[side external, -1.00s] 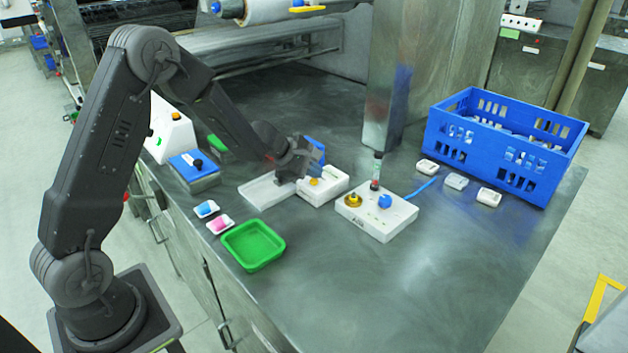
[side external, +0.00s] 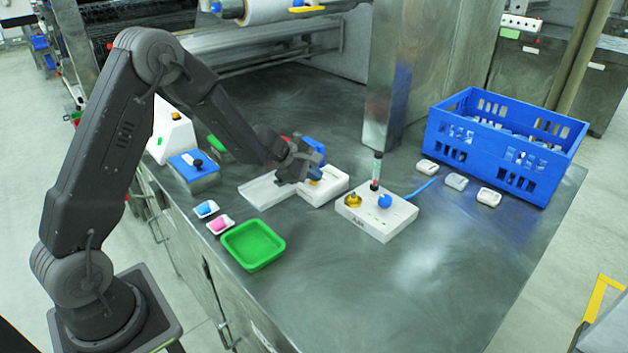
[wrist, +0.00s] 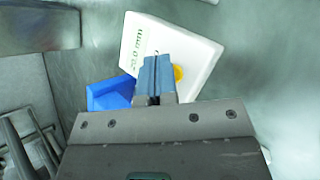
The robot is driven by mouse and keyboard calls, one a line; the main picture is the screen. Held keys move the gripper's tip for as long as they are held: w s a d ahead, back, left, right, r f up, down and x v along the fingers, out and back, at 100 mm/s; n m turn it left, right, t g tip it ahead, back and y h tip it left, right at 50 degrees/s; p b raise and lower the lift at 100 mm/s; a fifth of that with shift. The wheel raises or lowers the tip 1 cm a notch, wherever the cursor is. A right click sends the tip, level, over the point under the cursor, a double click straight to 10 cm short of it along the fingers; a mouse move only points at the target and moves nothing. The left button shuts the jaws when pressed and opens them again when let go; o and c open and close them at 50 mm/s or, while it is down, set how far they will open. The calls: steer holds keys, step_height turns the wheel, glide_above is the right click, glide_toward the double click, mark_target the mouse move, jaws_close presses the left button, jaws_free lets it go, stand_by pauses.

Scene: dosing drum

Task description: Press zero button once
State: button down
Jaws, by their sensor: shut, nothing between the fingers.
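A white device (side external: 325,192) stands on the steel table in the side view. In the wrist view its white face (wrist: 200,50) bears the print "20.0 mm", and a yellow button (wrist: 178,73) shows partly behind my fingers. My gripper (wrist: 157,62) is shut and empty, with its blue-grey fingertips over the device beside the yellow button. Whether they touch it is not clear. A blue part (wrist: 108,95) lies at the left of the device. In the side view my gripper (side external: 311,176) hides most of the button.
A white box (side external: 385,222) with a brass knob and a blue knob stands to the right. A green tray (side external: 253,262) is in front, and a blue crate (side external: 468,160) stands at the right. The table's front right is clear.

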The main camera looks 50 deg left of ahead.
mark_target(314, 183)
steer(key=shift+r, duration=0.95)
steer(key=shift+r, duration=2.5)
